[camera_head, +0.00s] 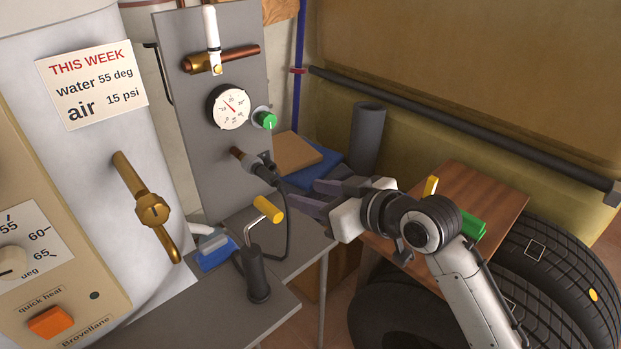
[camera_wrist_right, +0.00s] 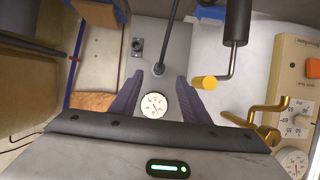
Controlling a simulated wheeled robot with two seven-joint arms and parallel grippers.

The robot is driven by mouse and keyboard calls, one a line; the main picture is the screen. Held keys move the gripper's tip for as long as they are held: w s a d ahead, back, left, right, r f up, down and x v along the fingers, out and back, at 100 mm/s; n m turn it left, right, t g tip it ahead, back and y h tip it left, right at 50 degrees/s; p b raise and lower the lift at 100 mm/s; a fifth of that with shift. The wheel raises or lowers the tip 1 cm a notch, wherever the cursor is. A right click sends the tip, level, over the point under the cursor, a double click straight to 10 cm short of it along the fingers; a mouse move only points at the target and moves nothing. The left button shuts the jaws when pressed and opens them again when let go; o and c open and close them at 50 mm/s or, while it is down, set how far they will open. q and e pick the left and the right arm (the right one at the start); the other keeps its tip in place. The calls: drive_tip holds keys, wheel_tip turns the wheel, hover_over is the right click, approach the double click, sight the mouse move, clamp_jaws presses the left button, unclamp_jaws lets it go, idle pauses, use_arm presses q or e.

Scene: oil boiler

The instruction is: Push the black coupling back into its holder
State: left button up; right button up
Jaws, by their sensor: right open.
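The black coupling (camera_head: 262,173) is at the grey panel (camera_head: 222,110), below the gauge, in line with a copper-coloured stub (camera_head: 236,153). A black hose hangs from it. A small dark bracket (camera_head: 267,158) sits beside it; I cannot tell whether this is the holder or how deep the coupling sits. My right gripper (camera_head: 302,194) is open and empty, to the right of the coupling and apart from it. In the right wrist view the coupling (camera_wrist_right: 158,69) shows between the two spread fingers (camera_wrist_right: 159,80), farther off. My left gripper is not in view.
A black pump (camera_head: 257,277) with a yellow handle (camera_head: 268,209) stands on the grey table, near the hose. A brass tap (camera_head: 153,210) juts from the boiler. A green knob (camera_head: 265,119) sits by the gauge (camera_head: 231,107). Tyres (camera_head: 560,262) and a wooden table (camera_head: 480,190) are at right.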

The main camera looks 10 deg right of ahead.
sight(276, 180)
drive_tip(key=x, duration=0.3)
drive_tip(key=r+x, duration=0.1)
drive_tip(key=x, duration=0.6)
drive_tip(key=shift+w+a+r, duration=0.1)
drive_tip(key=shift+w+a, duration=0.1)
drive_tip(key=shift+a, duration=0.1)
clamp_jaws()
